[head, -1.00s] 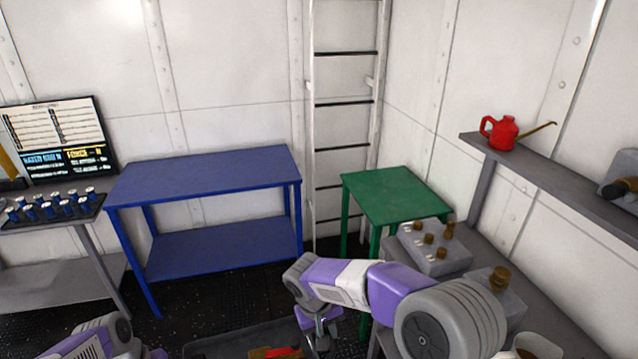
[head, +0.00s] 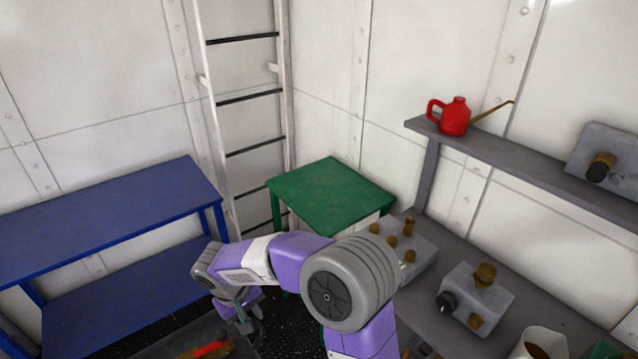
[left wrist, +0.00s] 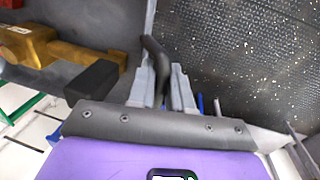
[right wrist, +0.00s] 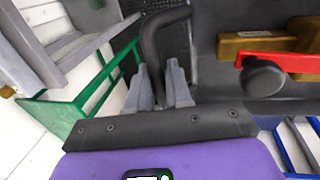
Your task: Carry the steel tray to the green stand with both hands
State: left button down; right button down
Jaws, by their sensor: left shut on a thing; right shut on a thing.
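The dark grey steel tray (head: 150,339) shows at the bottom edge of the head view, partly cut off. A brass part with a red lever (head: 208,350) lies in it. My right gripper (head: 244,318) is shut on the tray's black handle; the right wrist view shows the fingers (right wrist: 164,88) around this handle (right wrist: 152,45). In the left wrist view my left gripper (left wrist: 163,88) is shut on the other black handle (left wrist: 156,58). The left gripper is outside the head view. The green stand (head: 330,192) stands ahead in the corner, its top bare.
A blue table (head: 110,215) stands at the left. A grey workbench (head: 540,310) with metal blocks and brass fittings (head: 478,295) runs along the right, close to my right arm. A shelf above it holds a red oil can (head: 455,116). A ladder (head: 245,97) stands behind.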

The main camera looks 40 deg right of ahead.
aim_at(328, 189)
jog(key=z, duration=0.1)
jog(key=i, duration=0.95)
jog(key=z, duration=0.45)
jog(key=i, duration=0.9)
jog(key=z, duration=0.85)
jog(key=i, duration=0.65)
jog(key=z, duration=1)
jog(key=i, duration=0.55)
jog(key=z, duration=0.35)
